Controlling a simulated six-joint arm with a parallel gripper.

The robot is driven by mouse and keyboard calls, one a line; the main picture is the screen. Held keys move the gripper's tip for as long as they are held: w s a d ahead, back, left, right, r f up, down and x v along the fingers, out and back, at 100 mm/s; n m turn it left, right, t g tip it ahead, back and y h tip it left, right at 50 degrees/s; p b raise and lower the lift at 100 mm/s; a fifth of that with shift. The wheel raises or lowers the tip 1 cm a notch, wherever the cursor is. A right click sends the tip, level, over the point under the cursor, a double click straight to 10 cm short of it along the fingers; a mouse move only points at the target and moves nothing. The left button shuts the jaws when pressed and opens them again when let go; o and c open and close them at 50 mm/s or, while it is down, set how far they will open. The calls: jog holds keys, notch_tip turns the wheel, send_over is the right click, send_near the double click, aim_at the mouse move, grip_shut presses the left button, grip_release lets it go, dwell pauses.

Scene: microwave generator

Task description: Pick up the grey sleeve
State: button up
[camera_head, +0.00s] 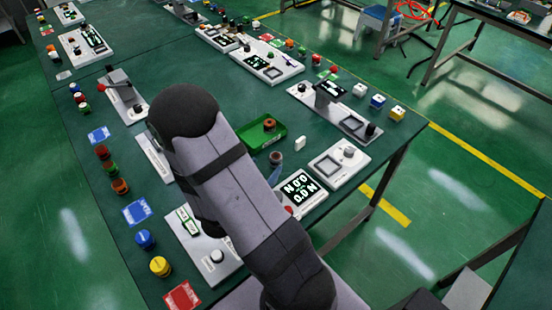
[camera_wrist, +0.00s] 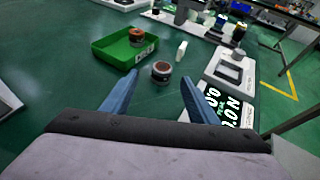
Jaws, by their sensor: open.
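The grey sleeve (camera_wrist: 161,77) is a short upright ring with a brown top, standing on the green table in the wrist view. My gripper (camera_wrist: 158,80) is open, with one blue finger to each side of the sleeve in the picture. The fingers seem apart from it, and the exact distance is unclear. In the head view the sleeve (camera_head: 275,158) shows just right of my arm, which hides most of my gripper.
A green tray (camera_wrist: 108,52) holding a brown ring (camera_wrist: 136,35) stands behind and left of the sleeve. A small white piece (camera_wrist: 181,49) is behind it. A meter with a digital display (camera_wrist: 222,105) lies close on the right. Bare table lies to the left.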

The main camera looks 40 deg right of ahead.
aim_at(275, 158)
jog(key=shift+x, duration=0.9)
jog(key=shift+s+p+x, duration=0.2)
jog(key=shift+p+x, duration=0.7)
jog(key=shift+x, duration=1.8)
jog(key=shift+r, duration=0.15)
jog(key=c, duration=1.2)
